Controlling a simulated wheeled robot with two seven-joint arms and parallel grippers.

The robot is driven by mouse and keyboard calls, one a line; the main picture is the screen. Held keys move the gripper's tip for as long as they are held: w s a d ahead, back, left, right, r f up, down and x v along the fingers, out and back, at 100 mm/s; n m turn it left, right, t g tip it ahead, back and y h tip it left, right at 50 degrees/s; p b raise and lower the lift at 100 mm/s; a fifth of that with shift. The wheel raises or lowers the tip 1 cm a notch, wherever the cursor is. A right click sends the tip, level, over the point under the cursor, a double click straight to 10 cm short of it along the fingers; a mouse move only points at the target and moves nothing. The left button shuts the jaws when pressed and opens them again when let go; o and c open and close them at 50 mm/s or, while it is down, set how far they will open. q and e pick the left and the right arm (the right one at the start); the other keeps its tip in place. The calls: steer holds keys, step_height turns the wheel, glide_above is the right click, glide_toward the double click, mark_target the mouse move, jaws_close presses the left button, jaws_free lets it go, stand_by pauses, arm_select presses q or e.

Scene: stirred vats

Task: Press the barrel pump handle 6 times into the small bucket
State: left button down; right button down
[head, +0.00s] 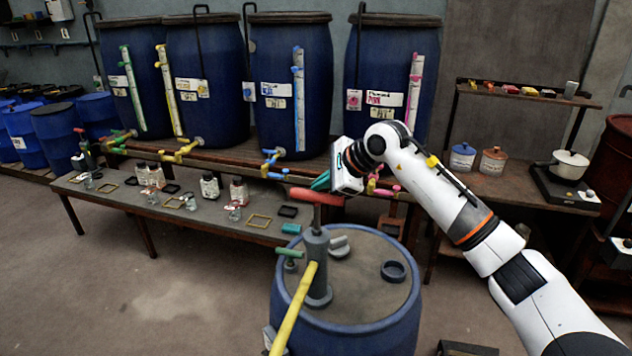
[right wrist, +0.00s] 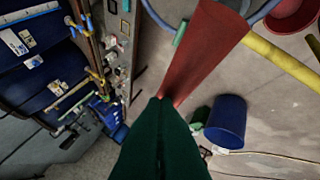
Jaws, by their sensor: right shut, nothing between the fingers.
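The barrel pump (head: 317,255) stands upright on the lid of a blue barrel (head: 345,340), with a red crossbar handle (head: 316,196) on top. A yellow spout (head: 293,310) slopes down from it toward the bottom edge of the head view. My right gripper (head: 321,182) is shut and empty, its green fingertips just behind the handle. In the right wrist view the fingertips (right wrist: 168,100) overlap the end of the red handle (right wrist: 205,50); I cannot tell if they touch. A blue bucket-like container (right wrist: 225,118) and a red round one (right wrist: 292,14) also show there; I cannot tell which is the small bucket.
A low bench (head: 125,205) with bottles and small trays stands behind the barrel, before several tall blue vats (head: 290,85) with coloured valves. A shelf unit at right holds a pot (head: 570,165). A black ring (head: 394,271) lies on the lid. Floor at left is clear.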

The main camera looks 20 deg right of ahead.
mark_target(322, 194)
steer(key=shift+r, duration=0.35)
steer(key=shift+r+p, duration=1.75)
steer(key=shift+r, duration=1.35)
